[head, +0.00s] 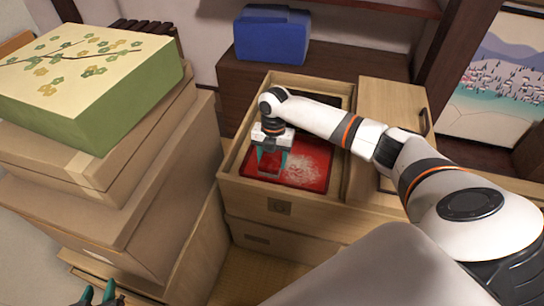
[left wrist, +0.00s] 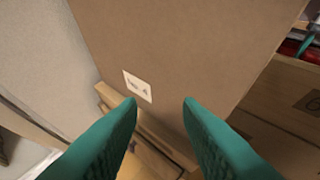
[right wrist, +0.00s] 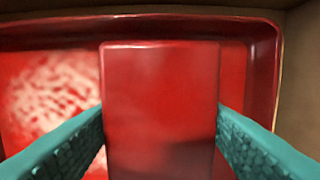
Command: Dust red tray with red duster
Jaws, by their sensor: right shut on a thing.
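The red tray (head: 318,178) lies inside an open wooden box, with a whitish dusty patch on its surface right of my right gripper in the head view. The tray also fills the right wrist view (right wrist: 268,60), with the pale patch on the left. My right gripper (head: 271,165) points down over the tray's left part, shut on the red duster (right wrist: 160,100), a red block between its teal fingers. Whether the duster touches the tray is hard to tell. My left gripper (head: 97,295) is at the bottom left edge of the head view; the left wrist view (left wrist: 160,110) shows its fingers apart and empty.
The wooden box (head: 248,193) has walls around the tray and a lid-like panel (head: 392,108) at its right. Stacked cardboard boxes (head: 150,200) with a green floral box (head: 90,85) stand left. A blue container (head: 271,35) sits behind on a dark shelf.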

